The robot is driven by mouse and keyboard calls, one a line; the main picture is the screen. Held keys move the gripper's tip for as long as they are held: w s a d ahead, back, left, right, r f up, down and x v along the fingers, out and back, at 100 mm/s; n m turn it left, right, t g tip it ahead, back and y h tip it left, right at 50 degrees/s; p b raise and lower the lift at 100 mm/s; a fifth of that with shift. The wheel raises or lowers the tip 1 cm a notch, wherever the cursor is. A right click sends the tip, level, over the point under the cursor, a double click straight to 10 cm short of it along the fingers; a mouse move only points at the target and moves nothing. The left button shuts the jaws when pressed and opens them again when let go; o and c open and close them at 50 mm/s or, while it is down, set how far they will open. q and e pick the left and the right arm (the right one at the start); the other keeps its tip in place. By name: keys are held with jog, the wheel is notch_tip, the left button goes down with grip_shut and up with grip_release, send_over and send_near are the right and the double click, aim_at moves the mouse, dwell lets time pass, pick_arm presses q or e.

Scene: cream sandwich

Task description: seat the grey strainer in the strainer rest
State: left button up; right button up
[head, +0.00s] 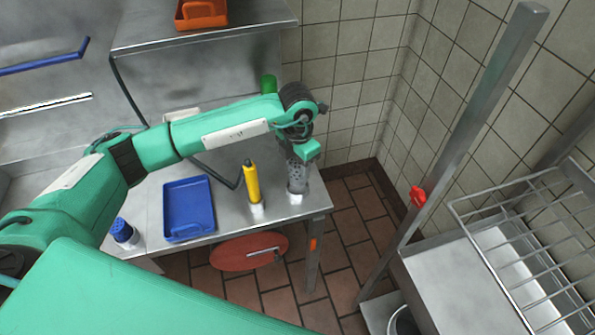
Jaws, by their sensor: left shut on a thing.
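The grey strainer (297,176) is a perforated grey piece near the right end of the steel table. My left gripper (303,152) is above it, pointing down, and is shut on its upper part. The strainer hangs roughly upright, with its lower end at a small white holder (295,198), which looks like the strainer rest. I cannot tell whether the strainer is inside the rest or just over it. The fingertips are small and partly hidden by the green gripper body. My right gripper is not in view.
A yellow bottle-like tool (251,182) stands in a white holder left of the strainer. A blue tray (167,211) lies further left on the table (222,217). A green item (269,84) stands behind my arm. A steel post (450,160) and wire rack (530,225) are at right.

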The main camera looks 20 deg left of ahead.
aim_at(297, 175)
pick_arm(q)
notch_tip(297, 175, down, 4)
jog(key=shift+p, duration=0.55)
jog(key=shift+f, duration=0.3)
jog(key=o, duration=1)
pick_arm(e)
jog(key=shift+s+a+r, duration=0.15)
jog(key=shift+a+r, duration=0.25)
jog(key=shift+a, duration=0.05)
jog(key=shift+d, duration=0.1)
